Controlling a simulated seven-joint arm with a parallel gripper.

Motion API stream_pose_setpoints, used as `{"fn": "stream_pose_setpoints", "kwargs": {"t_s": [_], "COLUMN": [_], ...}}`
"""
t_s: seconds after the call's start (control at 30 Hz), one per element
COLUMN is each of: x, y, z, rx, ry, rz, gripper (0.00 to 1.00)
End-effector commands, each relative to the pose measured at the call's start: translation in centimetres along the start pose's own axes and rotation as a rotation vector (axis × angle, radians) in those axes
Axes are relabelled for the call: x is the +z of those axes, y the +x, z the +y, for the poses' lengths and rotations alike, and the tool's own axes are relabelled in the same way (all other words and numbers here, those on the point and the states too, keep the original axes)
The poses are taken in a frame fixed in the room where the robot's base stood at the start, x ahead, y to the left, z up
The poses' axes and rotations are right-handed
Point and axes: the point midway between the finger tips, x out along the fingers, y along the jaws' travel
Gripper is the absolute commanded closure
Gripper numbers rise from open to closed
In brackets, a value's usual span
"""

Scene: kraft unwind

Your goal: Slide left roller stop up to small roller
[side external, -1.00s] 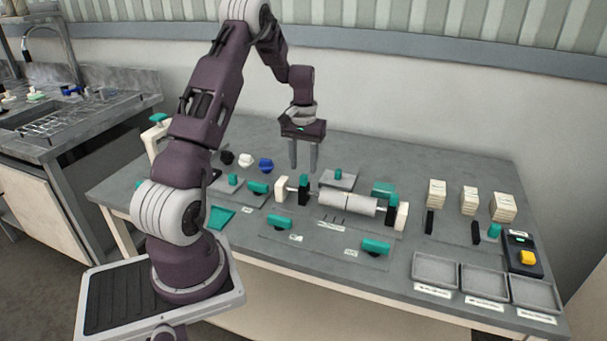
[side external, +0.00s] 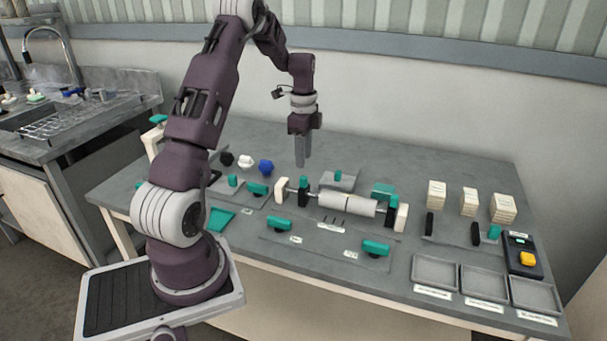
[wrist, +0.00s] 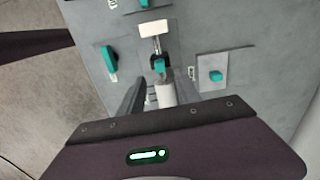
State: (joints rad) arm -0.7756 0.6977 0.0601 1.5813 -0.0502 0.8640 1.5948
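The left roller stop (side external: 303,192) is black with a teal top. It sits on the shaft between the white left support (side external: 282,189) and the pale roller (side external: 332,203), with a short gap to the roller. The roller shows two sections; which is the small roller I cannot tell. My gripper (side external: 301,163) hangs above the stop, fingers pointing down, touching nothing. In the wrist view, the fingers (wrist: 155,98) are apart and empty, with the teal-topped stop (wrist: 159,64) and roller end (wrist: 165,93) showing between and beyond them.
A black right stop (side external: 390,215) and white right support (side external: 402,217) stand at the shaft's other end. A teal-knobbed plate (side external: 338,180) lies behind the roller. Teal-handled parts (side external: 279,224) lie in front. Grey trays (side external: 435,270) are at the right.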

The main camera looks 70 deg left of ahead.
Motion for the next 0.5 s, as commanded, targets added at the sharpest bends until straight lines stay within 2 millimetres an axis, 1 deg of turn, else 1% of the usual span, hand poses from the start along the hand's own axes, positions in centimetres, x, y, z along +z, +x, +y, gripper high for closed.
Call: {"fn": "stream_pose_setpoints", "kwargs": {"t_s": [0.07,0.3,0.4,0.5], "x": [0.0,0.0,0.0,0.0], "y": [0.5,5.1,6.4,7.0], "z": [0.0,0.1,0.0,0.0], "rx": [0.002,0.005,0.002,0.001], "ry": [0.044,0.048,0.047,0.046], "rz": [0.000,0.000,0.001,0.001], "gripper": [0.60,0.60,0.60,0.60]}}
